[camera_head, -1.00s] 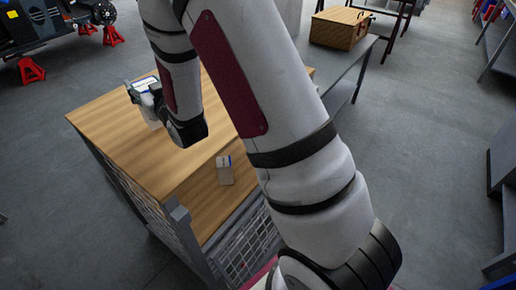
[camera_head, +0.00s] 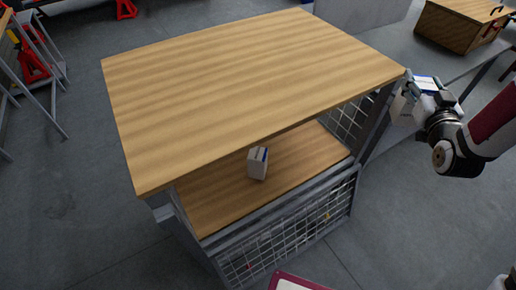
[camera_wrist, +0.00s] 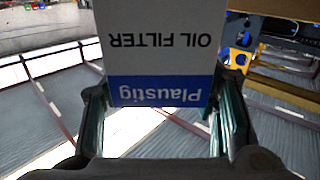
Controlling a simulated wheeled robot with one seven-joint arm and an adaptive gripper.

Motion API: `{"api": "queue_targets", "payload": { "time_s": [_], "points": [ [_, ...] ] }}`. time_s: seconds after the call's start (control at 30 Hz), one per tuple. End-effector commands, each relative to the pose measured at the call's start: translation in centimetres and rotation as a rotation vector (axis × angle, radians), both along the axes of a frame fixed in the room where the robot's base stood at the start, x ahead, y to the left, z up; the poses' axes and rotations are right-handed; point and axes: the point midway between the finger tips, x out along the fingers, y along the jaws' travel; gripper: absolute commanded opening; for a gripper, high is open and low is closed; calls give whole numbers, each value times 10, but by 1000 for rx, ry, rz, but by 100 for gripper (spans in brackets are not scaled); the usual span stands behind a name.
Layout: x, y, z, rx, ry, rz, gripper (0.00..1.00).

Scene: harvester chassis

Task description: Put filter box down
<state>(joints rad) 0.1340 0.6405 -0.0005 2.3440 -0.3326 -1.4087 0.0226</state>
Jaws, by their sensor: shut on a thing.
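The filter box is white with a blue band, and its label reads "Plaustig OIL FILTER" upside down in the wrist view (camera_wrist: 155,50). My gripper (camera_wrist: 160,115) is shut on it, one finger on each side. In the head view my gripper (camera_head: 425,95) holds the box (camera_head: 403,108) just off the right corner of the wooden-topped cart (camera_head: 240,75). The gripper partly hides the box there. A second, similar white and blue box (camera_head: 258,164) stands upright on the cart's lower wooden shelf.
The cart's top is bare. A grey table (camera_head: 430,70) with a wooden case (camera_head: 462,25) stands behind my arm at the right.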

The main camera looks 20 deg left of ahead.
Motion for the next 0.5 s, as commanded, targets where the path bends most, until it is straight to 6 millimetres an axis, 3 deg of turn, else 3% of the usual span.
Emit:
{"api": "queue_targets", "payload": {
  "time_s": [0.03,0.1,0.5],
  "points": [
    [5,-2,-22,1,-1,23,0],
    [5,-2,-41,0,2,63,0],
    [-14,-1,-147,10,11,294,0]
  ]
}}
